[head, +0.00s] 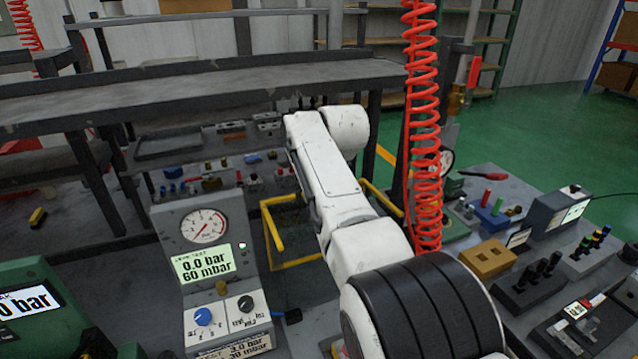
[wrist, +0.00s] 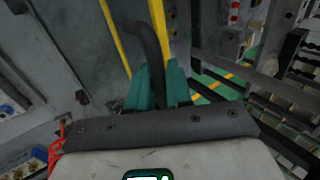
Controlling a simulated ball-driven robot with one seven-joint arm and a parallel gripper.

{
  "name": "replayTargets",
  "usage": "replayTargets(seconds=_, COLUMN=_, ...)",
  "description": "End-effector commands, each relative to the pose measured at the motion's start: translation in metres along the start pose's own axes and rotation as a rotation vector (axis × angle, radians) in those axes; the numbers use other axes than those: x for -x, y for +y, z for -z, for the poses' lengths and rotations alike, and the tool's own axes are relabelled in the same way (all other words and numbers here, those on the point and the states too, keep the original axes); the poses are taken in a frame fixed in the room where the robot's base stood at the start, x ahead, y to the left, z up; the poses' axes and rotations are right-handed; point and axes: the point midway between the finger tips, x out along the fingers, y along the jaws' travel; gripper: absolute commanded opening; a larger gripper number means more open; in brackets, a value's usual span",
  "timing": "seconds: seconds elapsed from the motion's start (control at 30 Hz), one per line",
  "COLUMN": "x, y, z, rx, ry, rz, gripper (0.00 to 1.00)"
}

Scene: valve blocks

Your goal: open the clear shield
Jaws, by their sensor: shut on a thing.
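The clear shield shows as a yellow frame (head: 272,229) at the middle of the bench, left of my white arm; its clear panel is hard to make out. In the wrist view, two yellow bars of the frame (wrist: 112,36) run up from the middle. A dark curved handle (wrist: 146,40) lies between the bars and comes down between my teal fingers. My gripper (wrist: 158,72) is shut on this handle. In the head view my arm hides the gripper and the handle.
A console with a pressure gauge (head: 205,226) and knobs stands left of the shield. A red coiled hose (head: 421,130) hangs right of my arm. A grey shelf (head: 200,88) spans behind. Blocks and small instruments crowd the right bench, including a tan block (head: 487,259).

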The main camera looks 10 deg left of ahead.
Motion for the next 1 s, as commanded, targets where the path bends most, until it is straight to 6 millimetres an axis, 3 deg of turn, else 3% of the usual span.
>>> replayTargets(seconds=0.43, x=-0.0002, y=0.0, z=0.0006, rx=0.002, ry=0.001, rz=0.001, gripper=0.0)
replayTargets(seconds=0.47, x=-0.0002, y=0.0, z=0.0006, rx=0.002, ry=0.001, rz=0.002, gripper=0.22)
replayTargets(seconds=0.6, x=-0.0003, y=0.0002, z=0.0005, rx=0.001, ry=0.001, rz=0.001, gripper=0.35)
replayTargets(seconds=1.0, x=0.0028, y=0.0003, z=-0.0015, rx=0.002, ry=-0.003, rz=-0.001, gripper=0.35)
